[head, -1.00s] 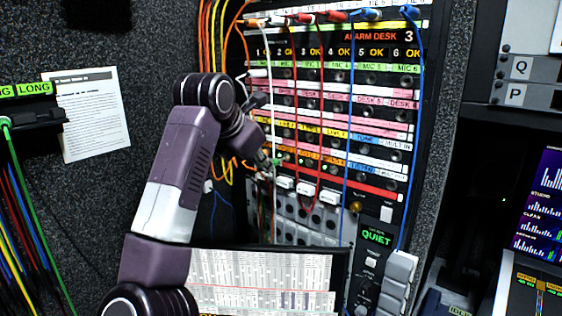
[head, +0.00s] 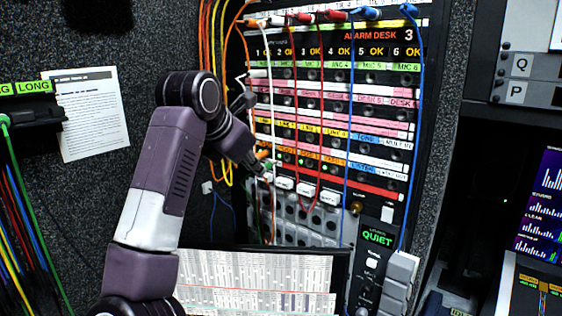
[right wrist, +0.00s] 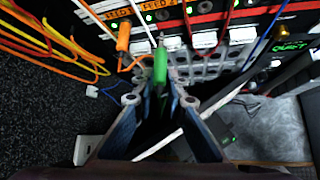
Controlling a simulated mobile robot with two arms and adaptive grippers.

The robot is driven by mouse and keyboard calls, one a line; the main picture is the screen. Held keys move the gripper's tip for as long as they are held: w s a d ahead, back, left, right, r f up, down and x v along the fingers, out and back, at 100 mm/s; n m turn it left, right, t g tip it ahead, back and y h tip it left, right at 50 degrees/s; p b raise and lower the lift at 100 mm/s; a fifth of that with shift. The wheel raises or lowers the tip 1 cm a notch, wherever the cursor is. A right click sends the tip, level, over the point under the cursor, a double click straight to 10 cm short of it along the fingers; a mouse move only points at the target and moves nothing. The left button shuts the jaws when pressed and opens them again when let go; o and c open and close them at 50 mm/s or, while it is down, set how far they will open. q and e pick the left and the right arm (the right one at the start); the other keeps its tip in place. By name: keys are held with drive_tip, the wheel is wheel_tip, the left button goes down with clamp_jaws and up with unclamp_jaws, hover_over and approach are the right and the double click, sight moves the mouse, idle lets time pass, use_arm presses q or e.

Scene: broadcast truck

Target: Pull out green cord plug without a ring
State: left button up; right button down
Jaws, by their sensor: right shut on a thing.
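The patch panel (head: 335,120) stands upright in the middle of the head view, with rows of labelled sockets. My right gripper (right wrist: 160,98) is at its lower left edge and is shut on a green plug (right wrist: 160,66). The plug points up toward the lower socket rows; a pale tip shows above its green body. I cannot tell whether the tip is still in a socket. No ring is clear on it. An orange plug (right wrist: 123,38) sits close to its left. In the head view the right gripper (head: 262,172) is small and partly hidden. My left gripper is out of view.
Orange and yellow cords hang left of the panel. A green plug (head: 4,121) sits in a holder at far left. A printed sheet (head: 255,280) lies below the panel.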

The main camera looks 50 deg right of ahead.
drive_tip(key=shift+s+a+b, duration=0.1)
drive_tip(key=shift+a+b, duration=0.95)
drive_tip(key=shift+a, duration=0.45)
drive_tip(key=shift+a, duration=0.1)
